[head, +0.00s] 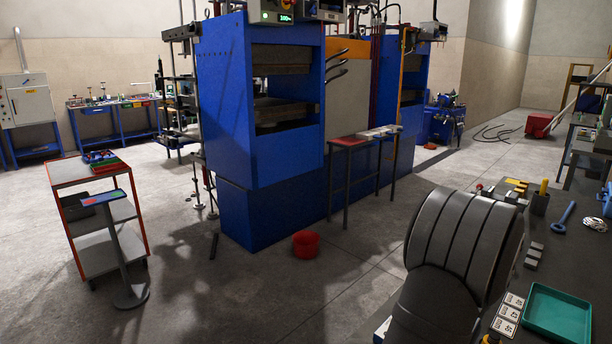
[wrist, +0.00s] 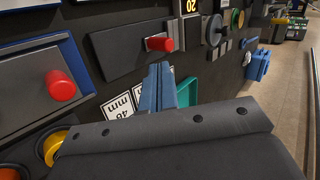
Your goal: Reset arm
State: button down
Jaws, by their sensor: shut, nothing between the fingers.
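My arm (head: 462,245), in a ribbed grey cover, stands large at the lower right of the head view, over the near end of the dark workbench (head: 562,262). My gripper's fingers do not show in the head view. In the wrist view my gripper (wrist: 162,85) shows as two blue-grey fingers close together, with nothing seen between them. They point toward the white size labels (wrist: 122,107) and the teal tray (wrist: 187,90); I cannot tell the gap. A dark cover fills the bottom of the wrist view and hides what lies behind it.
The bench's teal tray (head: 557,343) is right of my arm, near the labels. A yellow-handled part (head: 543,187) and a blue ring tool (head: 566,213) lie further back.

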jog(key=v, duration=0.5)
jog(key=x, duration=0.9)
jog(key=shift+s+a+f, duration=0.1)
jog(key=shift+a+f, duration=0.05)
jog(key=shift+f, duration=0.1)
jog(key=s+a, duration=0.4)
jog(key=shift+s+a+f, duration=0.15)
jog(key=shift+s+a, duration=0.15)
jog(key=shift+a, duration=0.1)
jog(key=v, duration=1)
jog(key=shift+w+a+r+n+y, duration=0.1)
jog(key=shift+w+r+n+y, duration=0.2)
jog(key=shift+w+r+n, duration=0.5)
jog(key=shift+w+a+r+n+y, duration=0.1)
jog(key=shift+w+r+n+y, duration=0.25)
jog(key=shift+n, duration=0.8)
jog(key=shift+w+a+r+n+y, duration=0.1)
jog(key=shift+w+r+n+y, duration=0.15)
jog(key=shift+w+r+n, duration=0.55)
jog(key=shift+s+f, duration=0.2)
jog(key=shift+f, duration=0.05)
